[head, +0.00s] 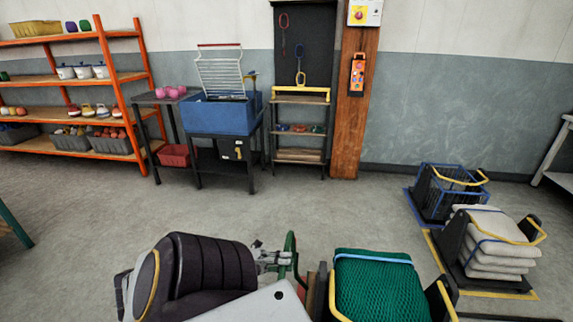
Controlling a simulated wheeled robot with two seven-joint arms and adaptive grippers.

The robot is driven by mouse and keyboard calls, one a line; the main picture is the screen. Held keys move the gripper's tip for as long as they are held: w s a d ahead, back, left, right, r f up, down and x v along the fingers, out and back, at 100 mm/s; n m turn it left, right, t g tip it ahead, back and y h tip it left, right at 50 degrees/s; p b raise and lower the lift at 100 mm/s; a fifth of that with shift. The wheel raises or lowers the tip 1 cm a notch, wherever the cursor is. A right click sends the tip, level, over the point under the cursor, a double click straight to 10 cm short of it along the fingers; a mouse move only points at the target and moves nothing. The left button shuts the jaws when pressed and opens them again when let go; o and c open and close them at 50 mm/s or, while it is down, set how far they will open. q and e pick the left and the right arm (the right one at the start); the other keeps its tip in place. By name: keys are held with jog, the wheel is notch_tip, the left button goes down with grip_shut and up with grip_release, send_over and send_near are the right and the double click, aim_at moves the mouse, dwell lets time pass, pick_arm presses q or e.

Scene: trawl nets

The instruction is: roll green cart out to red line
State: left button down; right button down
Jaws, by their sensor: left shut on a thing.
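The green cart carries a folded green net (378,285) with a pale blue strap, at the bottom centre. Dark end panels stand beside the net, and the cart's lower part is cut off by the frame edge. A green curved handle bar (291,252) stands upright just left of the net. My left gripper (281,258) reaches in from the left and is shut on this bar. My left forearm hides the floor behind it. I cannot make out a red line on the floor. My right gripper is not in view.
To the right stand a cart with stacked pale nets (490,262) on a yellow floor outline and a blue-framed cart (450,195) on a blue one. An orange shelf (113,90), a blue bin (220,116) on a stand, and a wooden post (350,130) line the wall. The middle floor is clear.

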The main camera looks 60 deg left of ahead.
pick_arm(q)
jog(key=c, duration=1.5)
grip_release()
jog(key=shift+s+a, duration=0.2)
jog(key=shift+o, duration=1)
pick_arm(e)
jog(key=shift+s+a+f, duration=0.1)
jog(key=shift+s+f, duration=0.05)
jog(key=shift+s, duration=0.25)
pick_arm(q)
jog(key=v, duration=1.2)
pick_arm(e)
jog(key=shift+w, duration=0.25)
pick_arm(q)
jog(key=shift+f, duration=0.1)
jog(key=shift+w, duration=0.1)
